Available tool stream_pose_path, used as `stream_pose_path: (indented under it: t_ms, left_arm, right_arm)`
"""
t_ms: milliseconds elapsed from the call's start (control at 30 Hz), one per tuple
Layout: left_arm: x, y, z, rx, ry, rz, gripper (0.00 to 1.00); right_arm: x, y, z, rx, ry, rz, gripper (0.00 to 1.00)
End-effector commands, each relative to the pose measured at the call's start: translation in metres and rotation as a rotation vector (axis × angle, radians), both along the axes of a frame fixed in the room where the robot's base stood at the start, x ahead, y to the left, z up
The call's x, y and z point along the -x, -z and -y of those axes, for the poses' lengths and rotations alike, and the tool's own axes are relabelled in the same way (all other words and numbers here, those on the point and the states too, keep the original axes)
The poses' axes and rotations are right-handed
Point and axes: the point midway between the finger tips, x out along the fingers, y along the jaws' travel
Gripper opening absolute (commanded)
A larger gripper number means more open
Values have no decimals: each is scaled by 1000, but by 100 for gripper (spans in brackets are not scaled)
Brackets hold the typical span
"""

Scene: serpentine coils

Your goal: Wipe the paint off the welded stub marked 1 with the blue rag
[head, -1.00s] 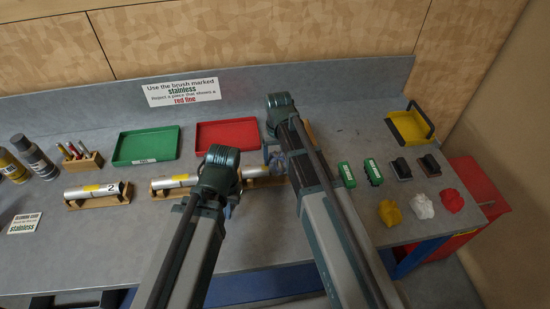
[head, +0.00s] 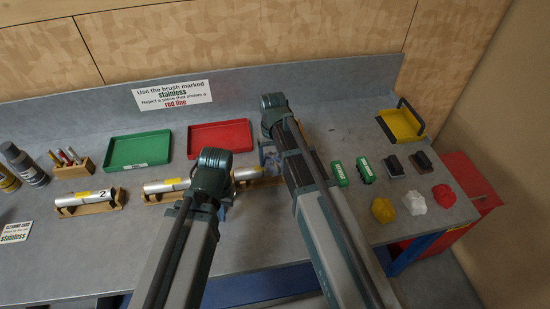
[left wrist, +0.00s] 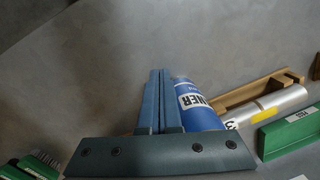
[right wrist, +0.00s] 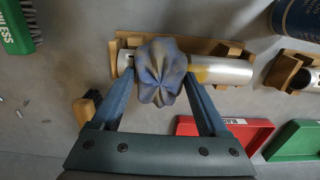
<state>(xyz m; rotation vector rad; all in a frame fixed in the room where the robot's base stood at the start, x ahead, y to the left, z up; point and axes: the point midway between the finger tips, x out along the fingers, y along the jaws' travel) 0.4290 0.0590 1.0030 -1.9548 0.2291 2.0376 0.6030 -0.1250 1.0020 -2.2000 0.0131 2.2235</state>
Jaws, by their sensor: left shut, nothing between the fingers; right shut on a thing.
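My right gripper (right wrist: 160,84) is shut on the crumpled blue rag (right wrist: 160,68), which is stained yellowish. The rag lies against a silver stub (right wrist: 228,70) in a wooden cradle, over its left part in the right wrist view. A yellow paint patch (right wrist: 200,73) shows just beside the rag. No number is visible on this stub; in the head view it (head: 247,173) is partly behind my arms. My left gripper (left wrist: 158,75) is shut and empty, beside a blue can (left wrist: 198,106) with a white label.
Stub 2 (head: 88,198) and a middle stub (head: 163,187) lie in cradles to the left. Green (head: 139,167) and red (head: 218,151) trays stand behind. Green brushes (head: 340,173), dark blocks (head: 393,166) and yellow, white and red rags (head: 415,203) lie to the right.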

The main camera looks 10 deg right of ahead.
Motion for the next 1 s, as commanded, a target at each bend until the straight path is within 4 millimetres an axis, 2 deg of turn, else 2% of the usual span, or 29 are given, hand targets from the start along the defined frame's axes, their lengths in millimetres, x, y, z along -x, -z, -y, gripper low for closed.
stream_pose_path:
  t_ms: [233,1000]
  left_arm:
    - [0,-1,0,0,0,0,0]
    - [0,-1,0,0,0,0,0]
  right_arm:
    - [0,-1,-16,-6,-4,0,33]
    - [-1,-1,-28,-2,-2,1,33]
